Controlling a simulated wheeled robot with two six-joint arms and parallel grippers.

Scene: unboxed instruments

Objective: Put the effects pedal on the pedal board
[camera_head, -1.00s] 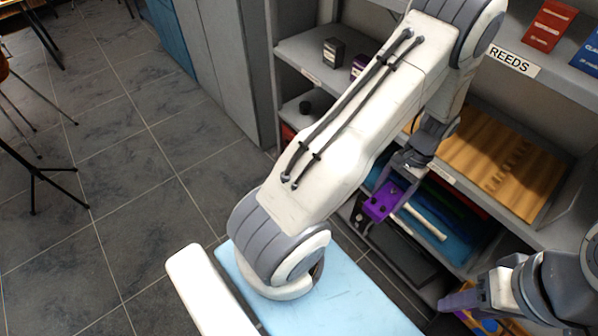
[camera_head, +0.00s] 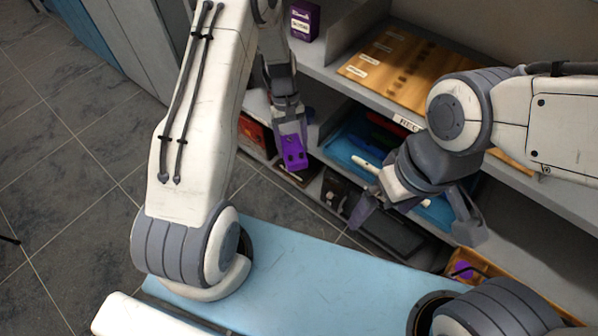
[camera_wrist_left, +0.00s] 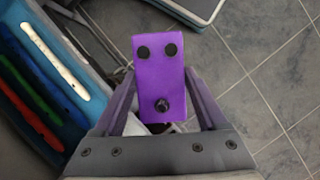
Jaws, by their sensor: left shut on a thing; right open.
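The effects pedal (camera_head: 294,152) is a purple box, held in the air by my left gripper (camera_head: 291,132) in front of the shelves. In the left wrist view the pedal (camera_wrist_left: 160,75) shows two dark knobs and a dark round switch, between the two fingers of my left gripper (camera_wrist_left: 162,115). A dark flat board (camera_head: 392,232) lies low at the shelf unit, below and right of the pedal; I cannot tell for sure that it is the pedal board. My right gripper (camera_head: 415,218) is open and empty, in front of the lower shelves, partly covering that board.
A blue tray (camera_head: 345,150) with a white stick and other coloured sticks is on a middle shelf. A wooden tray (camera_head: 375,68) and a purple box (camera_head: 304,20) sit higher. A wooden crate (camera_head: 545,312) stands lower right. Tiled floor (camera_head: 70,180) is open at left.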

